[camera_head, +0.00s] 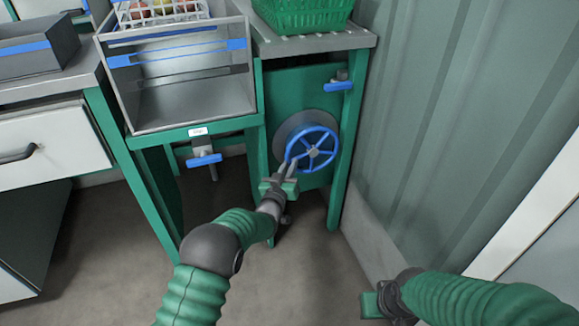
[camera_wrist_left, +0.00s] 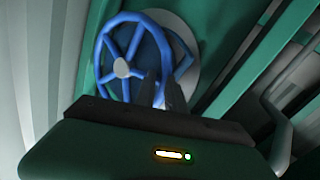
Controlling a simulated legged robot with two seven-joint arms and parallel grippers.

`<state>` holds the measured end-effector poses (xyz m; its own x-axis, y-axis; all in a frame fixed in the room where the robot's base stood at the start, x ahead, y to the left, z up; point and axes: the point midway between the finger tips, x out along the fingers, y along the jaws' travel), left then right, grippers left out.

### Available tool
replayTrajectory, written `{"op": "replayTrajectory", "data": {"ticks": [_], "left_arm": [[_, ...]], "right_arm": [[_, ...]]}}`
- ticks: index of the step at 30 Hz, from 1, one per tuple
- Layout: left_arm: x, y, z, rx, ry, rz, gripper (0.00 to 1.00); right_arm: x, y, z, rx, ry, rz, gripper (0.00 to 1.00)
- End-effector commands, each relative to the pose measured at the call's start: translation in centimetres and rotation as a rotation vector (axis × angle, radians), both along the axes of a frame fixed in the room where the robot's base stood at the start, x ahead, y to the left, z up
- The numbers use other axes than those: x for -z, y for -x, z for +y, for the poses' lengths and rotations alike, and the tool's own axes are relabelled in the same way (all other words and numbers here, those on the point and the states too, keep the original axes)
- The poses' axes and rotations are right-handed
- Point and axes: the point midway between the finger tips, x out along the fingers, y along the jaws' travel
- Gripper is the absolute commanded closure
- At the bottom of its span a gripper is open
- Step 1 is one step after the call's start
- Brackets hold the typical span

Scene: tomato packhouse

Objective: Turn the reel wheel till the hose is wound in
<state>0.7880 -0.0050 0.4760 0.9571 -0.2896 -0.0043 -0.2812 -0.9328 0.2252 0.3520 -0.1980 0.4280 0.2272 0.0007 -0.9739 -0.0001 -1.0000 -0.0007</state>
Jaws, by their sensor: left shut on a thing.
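The blue spoked reel wheel (camera_head: 325,140) stands in front of a round grey reel disc (camera_head: 292,130) on the green panel of the cabinet. The wheel also shows in the left wrist view (camera_wrist_left: 107,45), with the grey disc (camera_wrist_left: 185,55) behind it. My left gripper (camera_head: 290,169) is shut on the wheel at its lower left in the head view. In the left wrist view its dark fingers (camera_wrist_left: 158,92) meet the wheel's rim. No hose can be made out. My right gripper (camera_head: 372,304) is low at the right, apart from everything; its fingers are not clear.
A blue-handled valve (camera_head: 338,86) sits above the wheel, and another (camera_head: 204,160) hangs at the left. A grey open bin (camera_head: 190,105) and a green crate (camera_head: 300,15) stand above. A corrugated wall (camera_head: 450,120) closes the right side. The floor is clear.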

Motion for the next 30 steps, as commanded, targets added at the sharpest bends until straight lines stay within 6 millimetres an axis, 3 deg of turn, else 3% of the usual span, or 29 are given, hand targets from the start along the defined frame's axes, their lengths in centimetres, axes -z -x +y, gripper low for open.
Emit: {"op": "replayTrajectory", "data": {"ticks": [8,21,30], "left_arm": [[-1.5,0.1,0.2,0.0,-0.095,0.035,1.0],[-4.7,0.1,0.0,0.002,-0.421,0.139,1.0],[-5.9,-0.1,-0.5,0.002,-0.605,0.197,1.0]], "right_arm": [[-3.1,0.0,0.0,0.0,0.0,0.0,1.0],[-10.3,0.0,0.0,0.0,0.0,0.0,1.0],[-12.9,0.0,0.0,0.0,0.0,0.0,1.0]]}}
